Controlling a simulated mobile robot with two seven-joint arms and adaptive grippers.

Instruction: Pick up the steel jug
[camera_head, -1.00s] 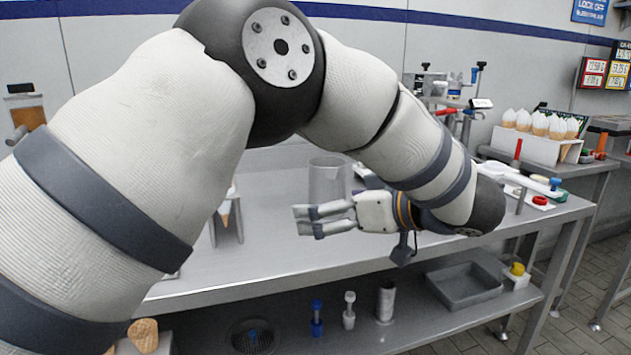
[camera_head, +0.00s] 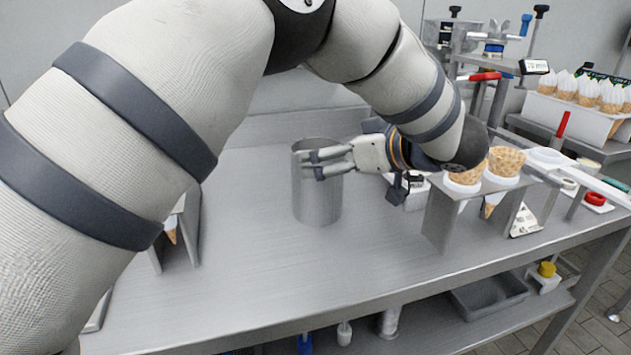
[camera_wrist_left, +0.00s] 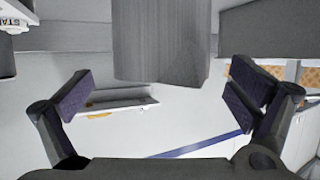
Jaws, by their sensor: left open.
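The steel jug (camera_head: 318,205) is a plain grey cylinder standing upright on the steel counter, near the middle of the head view. My left gripper (camera_head: 312,164) comes in from the right, and its open fingers overlap the jug's upper part in the picture. In the left wrist view the jug (camera_wrist_left: 160,45) hangs from the top edge, centred between the spread fingers (camera_wrist_left: 165,100), with a gap on each side. No contact shows, and I cannot tell how far the fingers reach around it. My right gripper is not in view.
A cone stand (camera_head: 440,215) with waffle cones is right of the jug, below my left forearm. Another stand (camera_head: 193,230) with a cone is at left, partly behind my arm. A white rack (camera_head: 560,118) of topped cones stands back right. The counter (camera_head: 290,285) in front is clear.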

